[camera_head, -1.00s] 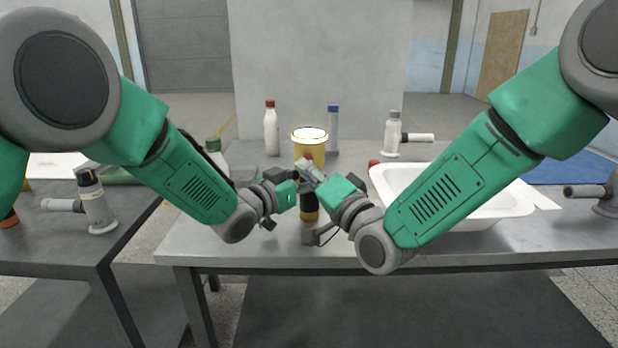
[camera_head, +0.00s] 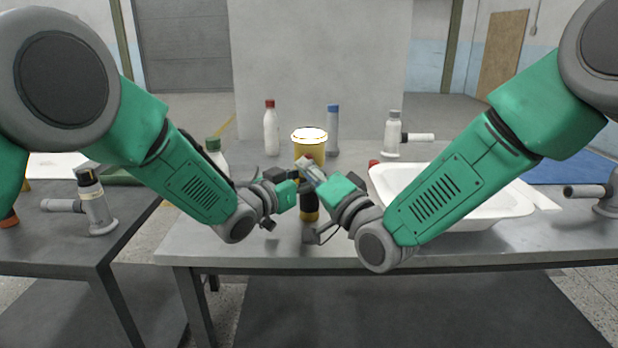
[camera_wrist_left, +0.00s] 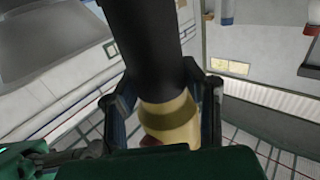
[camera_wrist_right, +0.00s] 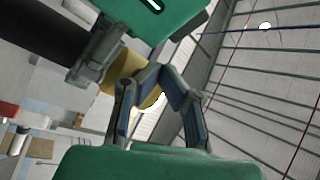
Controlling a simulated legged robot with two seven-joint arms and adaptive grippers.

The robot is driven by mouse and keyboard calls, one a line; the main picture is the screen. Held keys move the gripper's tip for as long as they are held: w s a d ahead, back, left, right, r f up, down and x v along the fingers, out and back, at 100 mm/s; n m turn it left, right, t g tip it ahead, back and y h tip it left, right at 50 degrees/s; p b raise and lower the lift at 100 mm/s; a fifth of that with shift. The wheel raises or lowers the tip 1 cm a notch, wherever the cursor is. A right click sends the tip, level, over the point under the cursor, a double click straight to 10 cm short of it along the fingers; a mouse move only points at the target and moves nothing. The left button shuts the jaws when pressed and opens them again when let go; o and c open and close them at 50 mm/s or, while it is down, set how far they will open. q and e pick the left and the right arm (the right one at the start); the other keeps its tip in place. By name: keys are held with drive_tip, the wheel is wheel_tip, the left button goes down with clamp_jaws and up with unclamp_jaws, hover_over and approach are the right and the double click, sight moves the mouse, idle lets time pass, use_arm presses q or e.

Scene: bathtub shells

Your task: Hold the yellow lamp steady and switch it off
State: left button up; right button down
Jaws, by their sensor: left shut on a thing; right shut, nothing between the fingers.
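The yellow lamp (camera_head: 309,149) stands upright above the front of the table, with a bright white round top and a black lower part. A small red patch shows on its near side. My left gripper (camera_head: 301,187) is shut around the lamp; in the left wrist view the fingers flank the yellow band (camera_wrist_left: 170,122) beside the black part (camera_wrist_left: 145,45). My right gripper (camera_head: 309,169) is shut and empty, its tips close in front of the lamp's yellow part. In the right wrist view its tips (camera_wrist_right: 160,73) meet beside the yellow body; whether they touch it I cannot tell.
A white basin (camera_head: 450,217) stands right of the lamp. A red-capped bottle (camera_head: 270,130), a blue-capped bottle (camera_head: 333,130) and a grey pipe fitting (camera_head: 393,137) stand behind. A green-capped bottle (camera_head: 214,153) is partly hidden by my left arm. The table's front edge (camera_head: 420,262) is clear.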

drive_tip(key=shift+w, duration=0.15)
idle(0.4)
drive_tip(key=shift+w+r, duration=0.1)
drive_tip(key=shift+w, duration=0.15)
drive_tip(key=shift+d, duration=0.1)
idle(0.3)
drive_tip(key=shift+s, duration=0.5)
drive_tip(key=s, duration=0.4)
drive_tip(key=s+a, duration=0.1)
drive_tip(key=s, duration=0.1)
idle(0.4)
